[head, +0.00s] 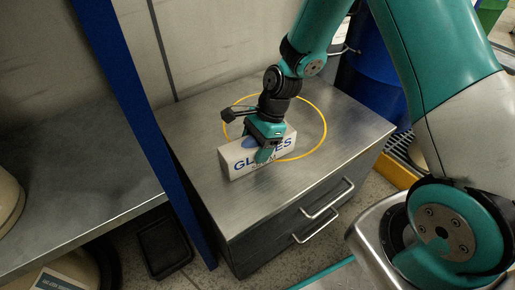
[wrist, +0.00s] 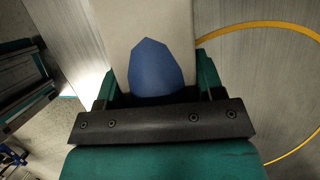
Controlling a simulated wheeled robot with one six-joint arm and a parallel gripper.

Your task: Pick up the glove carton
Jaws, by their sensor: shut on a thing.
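The glove carton (head: 236,158) is a white box with blue "GLOVES" lettering, on top of the metal drawer cabinet (head: 220,203) in the head view. My gripper (head: 266,152) reaches down over it from above, with one finger across the front face. In the wrist view the pale carton top with its blue oval opening (wrist: 155,70) lies between the two teal fingers of my gripper (wrist: 155,88). The gripper is shut on the carton. I cannot tell whether the carton's underside touches the cabinet top.
A yellow ring (head: 325,125) lies on the cabinet top behind the carton and also shows in the wrist view (wrist: 250,27). A blue post (head: 150,130) stands left of the cabinet, beside a metal bench (head: 90,185). A blue drum (head: 372,70) stands behind right. The cabinet's front top is clear.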

